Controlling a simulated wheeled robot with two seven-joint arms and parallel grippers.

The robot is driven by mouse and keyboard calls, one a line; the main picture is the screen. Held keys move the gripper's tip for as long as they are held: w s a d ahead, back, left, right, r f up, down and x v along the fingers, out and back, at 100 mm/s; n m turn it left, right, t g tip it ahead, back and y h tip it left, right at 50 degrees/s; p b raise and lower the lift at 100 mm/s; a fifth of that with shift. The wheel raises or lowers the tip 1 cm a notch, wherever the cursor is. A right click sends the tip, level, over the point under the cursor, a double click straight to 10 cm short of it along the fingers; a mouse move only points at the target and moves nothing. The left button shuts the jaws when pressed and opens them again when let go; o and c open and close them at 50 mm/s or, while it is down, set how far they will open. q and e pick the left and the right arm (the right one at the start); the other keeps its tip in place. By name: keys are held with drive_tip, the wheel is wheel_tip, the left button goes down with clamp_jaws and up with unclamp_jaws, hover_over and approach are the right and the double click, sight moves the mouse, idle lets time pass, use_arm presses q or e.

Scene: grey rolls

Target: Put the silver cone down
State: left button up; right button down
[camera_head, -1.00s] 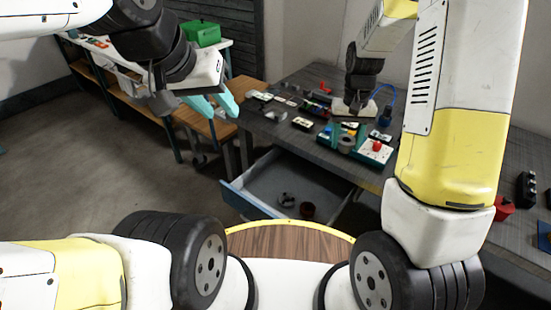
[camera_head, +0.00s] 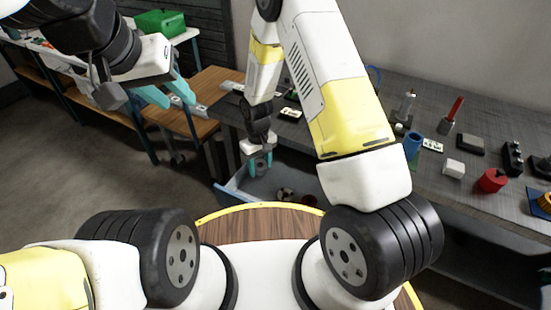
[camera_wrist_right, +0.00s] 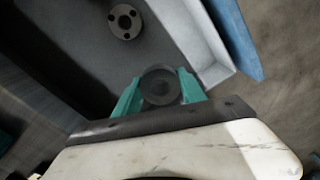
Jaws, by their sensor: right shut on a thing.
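My right gripper (camera_head: 261,166) is low over the open drawer, teal fingers pointing down. In the right wrist view its fingers (camera_wrist_right: 160,95) are shut on a round grey thing, seen end-on, which I take for the silver cone (camera_wrist_right: 160,85). Its cone shape does not show from this angle. The drawer floor is behind it, and I cannot tell whether the cone touches it. In the head view the cone is too small to make out between the fingers. My left gripper (camera_head: 170,94) is open and empty, in the air at the left, away from the drawer.
The drawer (camera_head: 231,198) has a blue front. In it lies a grey disc with holes (camera_wrist_right: 125,22), apart from the cone. The drawer wall (camera_wrist_right: 205,45) is close beside my right fingers. The table (camera_head: 440,200) holds a red cylinder (camera_head: 491,180), blue cup (camera_head: 412,146) and white block (camera_head: 454,168).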

sight(262, 187)
wheel_tip(262, 187, down, 8)
drive_tip(key=shift+d+r, duration=0.1)
idle(0.4)
drive_tip(key=c, duration=0.7)
unclamp_jaws()
drive_tip(key=shift+o, duration=0.2)
